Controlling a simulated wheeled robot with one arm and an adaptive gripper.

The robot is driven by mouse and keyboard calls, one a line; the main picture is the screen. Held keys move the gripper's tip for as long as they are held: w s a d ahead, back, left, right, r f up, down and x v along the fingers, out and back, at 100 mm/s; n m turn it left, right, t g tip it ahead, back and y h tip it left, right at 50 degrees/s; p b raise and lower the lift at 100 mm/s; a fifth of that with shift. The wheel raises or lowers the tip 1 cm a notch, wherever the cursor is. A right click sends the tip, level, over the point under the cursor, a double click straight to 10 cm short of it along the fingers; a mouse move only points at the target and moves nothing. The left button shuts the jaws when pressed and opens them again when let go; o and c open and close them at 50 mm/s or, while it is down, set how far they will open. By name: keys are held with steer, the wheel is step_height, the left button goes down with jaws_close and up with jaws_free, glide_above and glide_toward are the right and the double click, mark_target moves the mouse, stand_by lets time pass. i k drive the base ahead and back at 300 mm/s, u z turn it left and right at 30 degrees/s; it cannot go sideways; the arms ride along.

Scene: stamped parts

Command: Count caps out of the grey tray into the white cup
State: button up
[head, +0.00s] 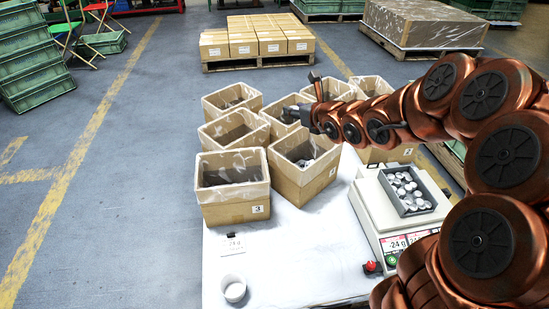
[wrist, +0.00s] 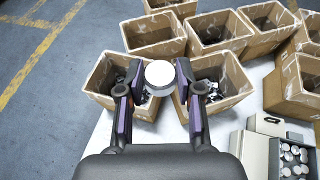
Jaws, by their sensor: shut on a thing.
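The grey tray (head: 444,200) holds several silvery-white caps (head: 408,190) and sits on a scale at the right of the table. A corner of it shows in the wrist view (wrist: 272,160). The small white cup (head: 234,289) stands upright at the table's front left; I cannot make out anything inside it. My gripper (head: 306,100) is up over the cardboard boxes, away from both tray and cup. In the wrist view my gripper (wrist: 159,82) is shut on one round cap (wrist: 160,73), held between its fingertips. The head view does not show this cap clearly.
Several open cardboard boxes (head: 230,213) with plastic liners crowd the table's back, some with dark parts inside. The scale (head: 373,205) reads -24 g, beside a red button (head: 371,267). A small card (head: 233,243) lies near the cup. The table's front middle is clear.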

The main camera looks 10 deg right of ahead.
mark_target(234, 287)
steer(key=z, duration=3)
steer(key=k, duration=2.7)
steer(key=u, duration=1.95)
